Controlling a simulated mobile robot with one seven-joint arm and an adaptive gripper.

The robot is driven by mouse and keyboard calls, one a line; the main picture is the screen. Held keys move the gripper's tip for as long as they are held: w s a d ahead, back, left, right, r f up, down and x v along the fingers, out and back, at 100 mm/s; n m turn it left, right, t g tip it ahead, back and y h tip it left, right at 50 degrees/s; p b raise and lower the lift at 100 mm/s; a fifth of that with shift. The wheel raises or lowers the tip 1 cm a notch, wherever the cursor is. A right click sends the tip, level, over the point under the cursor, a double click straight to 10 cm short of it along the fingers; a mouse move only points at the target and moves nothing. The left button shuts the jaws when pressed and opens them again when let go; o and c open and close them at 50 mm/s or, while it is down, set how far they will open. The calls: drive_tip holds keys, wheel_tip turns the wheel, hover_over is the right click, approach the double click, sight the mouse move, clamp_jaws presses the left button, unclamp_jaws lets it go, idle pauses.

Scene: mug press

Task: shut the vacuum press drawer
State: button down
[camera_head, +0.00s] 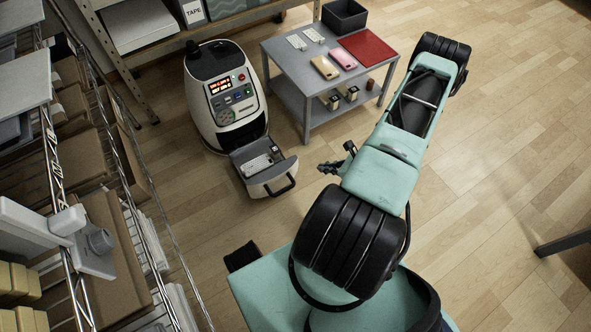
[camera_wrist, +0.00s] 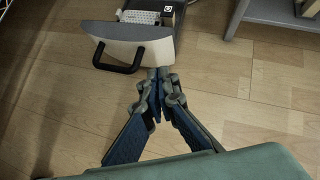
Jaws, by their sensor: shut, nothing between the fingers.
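The vacuum press (camera_head: 226,97) is a rounded white and black machine with a lit control panel, standing on the floor. Its drawer (camera_head: 262,166) is pulled out at the front, with a black handle (camera_head: 283,186) and a white keyboard-like insert inside. In the wrist view the drawer front (camera_wrist: 132,50) and black handle (camera_wrist: 118,68) lie ahead, left of centre. My gripper (camera_wrist: 158,75) is shut and empty, its tips below and right of the drawer front in the picture. In the head view my gripper (camera_head: 331,168) is to the right of the drawer, apart from it.
A grey table (camera_head: 285,60) stands right of the press, holding phone cases, a red mat (camera_head: 366,47) and a dark bin (camera_head: 344,16). Wire shelving (camera_head: 120,150) with boxes lines the left. Open wood floor lies in front of the drawer.

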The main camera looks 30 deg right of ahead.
drive_tip(key=b, duration=0.5)
approach(292, 166)
wheel_tip(292, 166, down, 5)
drive_tip(key=w+a, duration=0.1)
drive_tip(key=w, duration=0.1)
drive_tip(key=shift+w+a+r+m, duration=0.1)
drive_tip(key=shift+w+a+m, duration=0.25)
drive_tip(key=shift+w, duration=0.55)
drive_tip(key=shift+w+a+r, duration=0.1)
drive_tip(key=shift+a, duration=0.05)
